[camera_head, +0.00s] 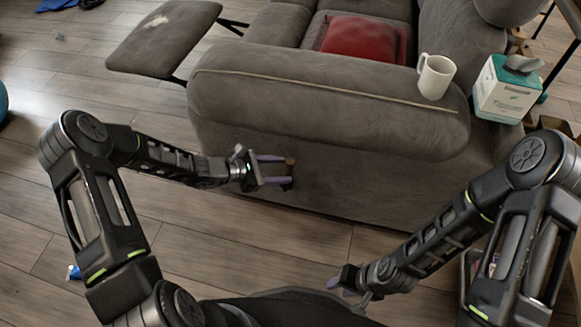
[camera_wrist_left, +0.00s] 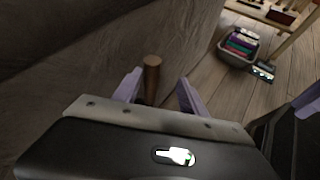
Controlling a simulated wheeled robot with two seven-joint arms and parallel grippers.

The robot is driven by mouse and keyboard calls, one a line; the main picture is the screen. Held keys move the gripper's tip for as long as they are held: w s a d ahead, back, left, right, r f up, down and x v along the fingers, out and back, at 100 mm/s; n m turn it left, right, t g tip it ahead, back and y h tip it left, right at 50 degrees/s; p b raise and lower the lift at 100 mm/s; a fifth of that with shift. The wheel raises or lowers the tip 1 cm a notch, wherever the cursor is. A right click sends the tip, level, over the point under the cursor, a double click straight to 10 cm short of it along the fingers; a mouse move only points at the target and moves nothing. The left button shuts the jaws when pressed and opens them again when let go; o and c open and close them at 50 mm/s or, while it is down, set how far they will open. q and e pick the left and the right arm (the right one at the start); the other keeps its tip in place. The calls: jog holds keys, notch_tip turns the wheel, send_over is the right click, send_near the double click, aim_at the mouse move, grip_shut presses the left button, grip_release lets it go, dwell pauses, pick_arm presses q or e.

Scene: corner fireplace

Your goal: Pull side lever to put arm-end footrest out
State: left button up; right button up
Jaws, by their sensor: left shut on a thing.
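The grey sofa (camera_head: 330,130) stands with its padded arm toward me. A short brown wooden side lever (camera_head: 290,163) sticks out of the arm's side panel; it also shows as an upright peg in the left wrist view (camera_wrist_left: 151,76). My left gripper (camera_head: 274,171) is at the lever, shut on it with its purple fingers on either side. The grey footrest (camera_head: 168,38) at the sofa's left end stands out from the seat on dark metal links, with a pale patch on top. My right gripper (camera_head: 343,281) is low over the floor, away from the sofa; its opening is unclear.
A white mug (camera_head: 435,77) stands on the sofa arm. A tissue box (camera_head: 507,88) is beside the arm at right. A red cushion (camera_head: 364,39) lies on the seat. A basket of colourful items (camera_wrist_left: 238,47) is on the floor. Wooden floor at left is mostly clear.

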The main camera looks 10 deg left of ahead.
pick_arm(q)
jog(key=shift+s+a+r, duration=0.15)
jog(key=shift+s+a, duration=0.15)
jog(key=shift+s, duration=0.25)
jog(key=a+f+p+v, duration=0.1)
jog(key=p+v, duration=0.2)
jog(key=v, duration=0.6)
jog(key=shift+f+p, duration=0.2)
jog(key=shift+p, duration=0.1)
dwell(0.8)
